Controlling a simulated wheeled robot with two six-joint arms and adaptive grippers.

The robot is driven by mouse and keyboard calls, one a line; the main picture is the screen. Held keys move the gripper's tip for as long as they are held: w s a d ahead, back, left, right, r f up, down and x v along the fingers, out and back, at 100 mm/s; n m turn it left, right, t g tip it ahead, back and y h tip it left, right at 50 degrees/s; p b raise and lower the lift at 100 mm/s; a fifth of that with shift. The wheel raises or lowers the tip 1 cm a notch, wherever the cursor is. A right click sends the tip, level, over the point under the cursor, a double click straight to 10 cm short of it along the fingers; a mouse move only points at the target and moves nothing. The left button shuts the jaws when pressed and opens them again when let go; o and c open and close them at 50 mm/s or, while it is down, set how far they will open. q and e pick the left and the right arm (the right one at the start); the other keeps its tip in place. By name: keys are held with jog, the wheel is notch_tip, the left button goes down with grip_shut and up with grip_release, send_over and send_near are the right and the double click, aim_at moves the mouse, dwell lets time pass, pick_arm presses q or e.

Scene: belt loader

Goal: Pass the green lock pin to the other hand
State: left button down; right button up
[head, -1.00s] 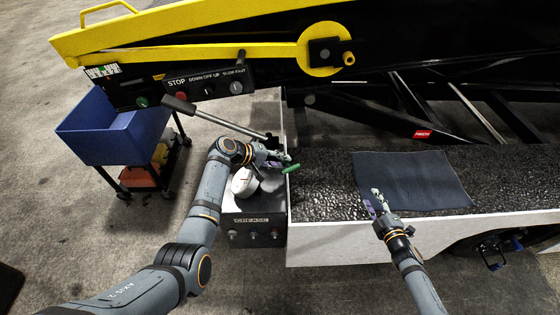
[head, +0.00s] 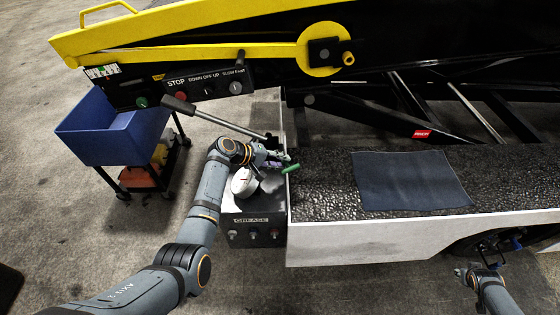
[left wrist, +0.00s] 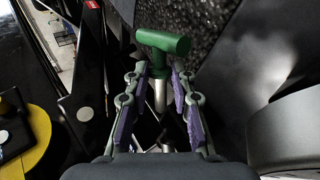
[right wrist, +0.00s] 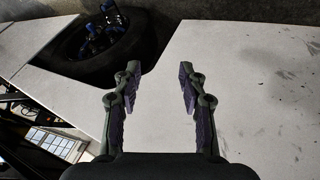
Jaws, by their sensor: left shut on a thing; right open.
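The green lock pin (head: 291,168) has a T-shaped green handle and a metal shank. In the left wrist view the pin (left wrist: 163,42) stands with its shank between the purple finger pads and its handle beyond the fingertips. My left gripper (head: 277,158) is shut on it, above the grease box next to the gravel-topped deck. My right gripper (head: 478,271) is low at the right, in front of the deck's white side panel, well away from the pin. In the right wrist view its fingers (right wrist: 156,88) are spread with nothing between them.
A dark mat (head: 410,181) lies on the gravel surface (head: 320,185). The grease box (head: 255,219) carries a white object (head: 243,182). A lever (head: 205,113) and a control panel stand behind. A blue bin cart (head: 110,140) is left. A wheel shows near my right gripper.

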jog(key=s+a+f+g+y, duration=0.1)
jog(key=s+a+f, duration=0.5)
jog(key=a, duration=0.6)
jog(key=s+a+f+n+y, duration=0.1)
jog(key=s+a+f+y, duration=0.1)
jog(key=s+a+f, duration=0.5)
jog(key=s+a+f+n+g+y, duration=0.1)
jog(key=s+a+f, duration=0.5)
jog(key=a, duration=1.3)
jog(key=shift+s+a+f+g+y, duration=0.2)
jog(key=shift+s+f+g+y, duration=0.15)
jog(key=shift+s, duration=0.65)
